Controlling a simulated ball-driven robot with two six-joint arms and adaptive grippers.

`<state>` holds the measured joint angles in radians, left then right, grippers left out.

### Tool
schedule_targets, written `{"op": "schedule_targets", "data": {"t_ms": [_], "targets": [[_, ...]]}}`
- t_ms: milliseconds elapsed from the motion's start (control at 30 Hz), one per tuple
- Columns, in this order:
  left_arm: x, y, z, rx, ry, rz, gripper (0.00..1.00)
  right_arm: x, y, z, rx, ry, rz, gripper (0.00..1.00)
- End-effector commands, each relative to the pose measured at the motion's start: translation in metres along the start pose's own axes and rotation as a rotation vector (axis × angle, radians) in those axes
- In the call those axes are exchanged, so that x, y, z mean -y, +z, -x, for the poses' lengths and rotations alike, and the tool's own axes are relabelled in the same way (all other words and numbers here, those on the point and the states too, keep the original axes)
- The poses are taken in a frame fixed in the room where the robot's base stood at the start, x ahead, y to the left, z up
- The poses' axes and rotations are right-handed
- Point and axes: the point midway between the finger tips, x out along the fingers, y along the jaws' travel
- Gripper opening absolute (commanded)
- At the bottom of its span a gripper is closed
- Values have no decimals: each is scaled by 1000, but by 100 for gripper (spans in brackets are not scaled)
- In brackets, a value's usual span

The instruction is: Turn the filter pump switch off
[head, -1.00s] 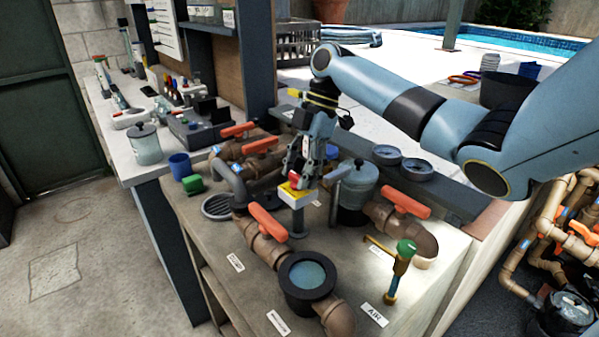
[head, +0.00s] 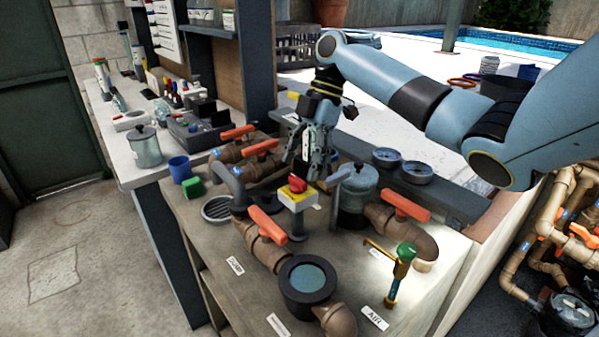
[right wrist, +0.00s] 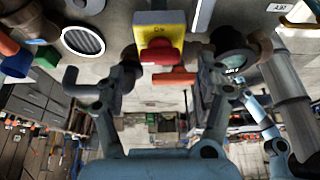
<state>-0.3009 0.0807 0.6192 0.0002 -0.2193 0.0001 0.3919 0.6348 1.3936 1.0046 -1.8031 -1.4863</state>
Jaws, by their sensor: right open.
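Small lettering shows on the face but is hard to read. My right gripper (head: 309,170) is just behind and above the switch, with its fingers apart. In the right wrist view the open fingers (right wrist: 163,78) lie either side below the knob, with nothing held between them.
Brown pipes with orange valve handles (head: 268,224) crowd the switch. A grey lidded canister (head: 358,190) stands to its right, and a green-handled tap (head: 405,252) at the front right. A dark round pot (head: 290,293) is in front. Two gauges (head: 387,157) lie behind.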

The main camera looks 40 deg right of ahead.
Motion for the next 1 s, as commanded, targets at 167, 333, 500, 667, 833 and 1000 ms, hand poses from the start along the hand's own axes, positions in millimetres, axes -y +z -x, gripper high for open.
{"op": "schedule_targets", "data": {"t_ms": [167, 333, 500, 667, 833, 1000], "targets": [[0, -1, 0, -1, 1, 0, 88, -1, 1, 44, 4, 4, 1, 71], [-1, -1, 0, -1, 1, 0, 88, -1, 0, 74, 1, 2, 1, 71], [-1, -1, 0, -1, 1, 0, 88, 0, 0, 89, 0, 1, 1, 71], [-1, -1, 0, -1, 1, 0, 88, 0, 0, 91, -1, 0, 1, 71], [-1, -1, 0, -1, 1, 0, 88, 0, 0, 91, -1, 0, 1, 71], [-1, -1, 0, -1, 1, 0, 88, 0, 0, 91, -1, 0, 1, 71]]}}
